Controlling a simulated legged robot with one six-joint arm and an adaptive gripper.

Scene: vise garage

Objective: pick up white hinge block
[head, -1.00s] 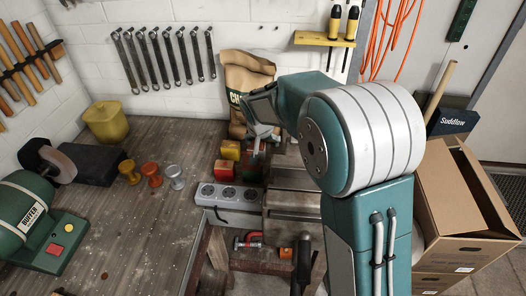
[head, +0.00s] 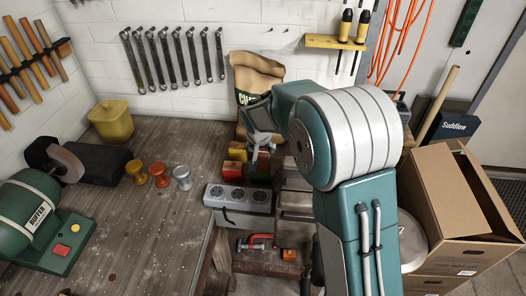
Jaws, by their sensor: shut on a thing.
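My gripper (head: 262,152) hangs fingers down at the back of the workbench, in front of the sack. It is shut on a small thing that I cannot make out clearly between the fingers. I cannot pick out the white hinge block with certainty; the fingers and the clutter behind them are small and pale. A red block (head: 232,171) and a yellow block (head: 237,155) sit beside the gripper, to its left. A dark block stands just below the fingers, behind the grey socket box.
The grey socket box (head: 238,198) is at the bench's front edge, with the metal vise (head: 295,200) to its right. A sack (head: 256,75) stands behind. Small orange, yellow and silver knobs (head: 160,174) stand left. The bench middle is mostly clear.

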